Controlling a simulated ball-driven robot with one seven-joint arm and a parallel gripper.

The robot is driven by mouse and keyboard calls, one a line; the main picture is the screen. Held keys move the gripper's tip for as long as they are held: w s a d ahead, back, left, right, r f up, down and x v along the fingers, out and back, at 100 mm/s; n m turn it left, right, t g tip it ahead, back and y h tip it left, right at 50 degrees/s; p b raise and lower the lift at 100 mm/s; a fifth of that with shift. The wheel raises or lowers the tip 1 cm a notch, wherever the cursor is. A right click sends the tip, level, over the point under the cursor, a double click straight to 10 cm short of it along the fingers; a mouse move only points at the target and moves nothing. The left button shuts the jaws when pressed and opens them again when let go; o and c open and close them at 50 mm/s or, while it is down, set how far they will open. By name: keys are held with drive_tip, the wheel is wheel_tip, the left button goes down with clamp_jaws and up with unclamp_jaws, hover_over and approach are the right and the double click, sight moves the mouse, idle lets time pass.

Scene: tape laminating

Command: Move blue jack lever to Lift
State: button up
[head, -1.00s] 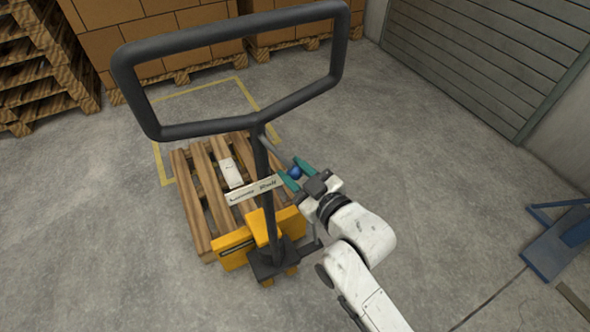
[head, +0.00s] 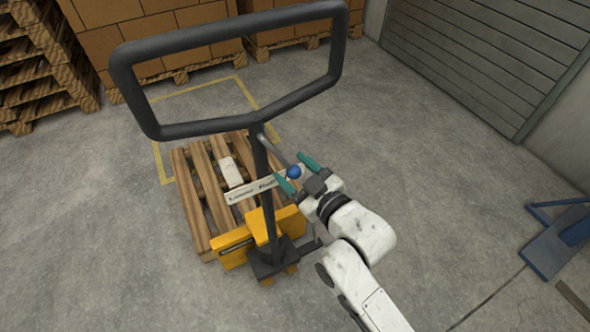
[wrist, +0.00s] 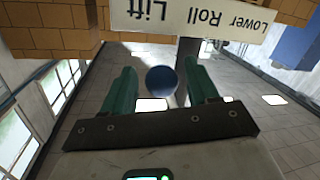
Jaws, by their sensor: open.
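The blue jack lever shows as a round blue knob (head: 293,172) at the end of a grey rod, right of the jack's dark post. My gripper (head: 297,174) is open, with its green fingers on either side of the knob. In the wrist view the blue knob (wrist: 161,81) sits between the spread fingers, with gaps on both sides. The label plate (head: 252,191) is on the post. In the wrist view the plate (wrist: 195,18) reads Lower, Roll, Lift upside down, and the knob appears nearest the word Lift; its exact setting I cannot tell.
The black handle loop (head: 232,128) rises on the post, left of and above my gripper. Stacked boxes stand behind. Open concrete floor lies to the right, with a blue metal object (head: 555,245) at the far right.

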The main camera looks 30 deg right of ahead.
drive_tip(key=s+d+r, duration=0.1)
drive_tip(key=s+d, duration=0.1)
drive_tip(key=s, duration=0.8)
drive_tip(key=shift+s+b, duration=0.25)
drive_tip(key=shift+b, duration=0.05)
drive_tip(key=s+d+f+m+g+h+p, duration=0.2)
drive_tip(key=s+d+f+m+g+h, duration=0.15)
drive_tip(key=s+f+g, duration=0.4)
drive_tip(key=s+d+f+m+g+p, duration=0.1)
drive_tip(key=s+f+g, duration=0.1)
drive_tip(key=s+g, duration=0.2)
drive_tip(key=s+d+f+m+g, duration=0.1)
drive_tip(key=s+f+g, duration=0.2)
drive_tip(key=s, duration=0.4)
drive_tip(key=shift+f+g+p, duration=0.35)
drive_tip(key=shift+g, duration=0.3)
